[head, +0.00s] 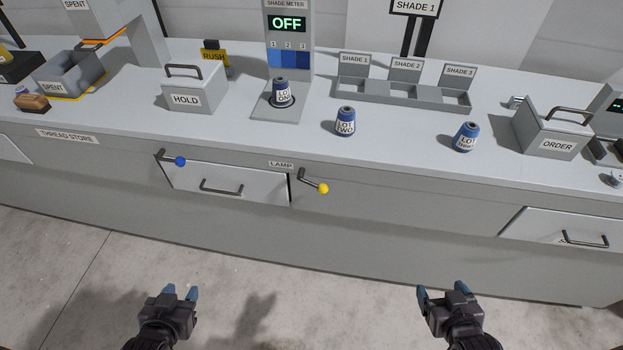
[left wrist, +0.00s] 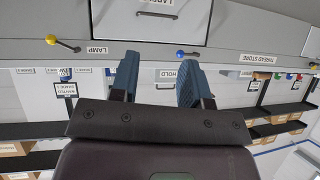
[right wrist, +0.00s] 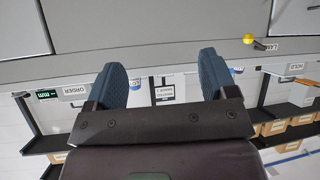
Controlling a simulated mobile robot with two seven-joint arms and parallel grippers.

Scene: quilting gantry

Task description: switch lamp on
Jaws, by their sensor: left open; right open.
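The LAMP label (head: 281,165) is on the counter's front face. Just right of it a dark lever with a yellow ball (head: 323,188) slants down to the right. The yellow ball also shows in the left wrist view (left wrist: 51,39) and in the right wrist view (right wrist: 249,39). The shade meter's display (head: 288,23) reads OFF. My left gripper (head: 180,293) is open and empty, low in front of the counter. My right gripper (head: 439,292) is open and empty, low and to the right of the yellow ball. Neither touches anything.
A second lever with a blue ball (head: 180,161) stands left of the lamp lever, at the left end of a slightly open drawer (head: 228,189). Another drawer (head: 560,228) is at right. Thread cones (head: 345,122) and bins stand on the counter (head: 400,140). The floor before it is clear.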

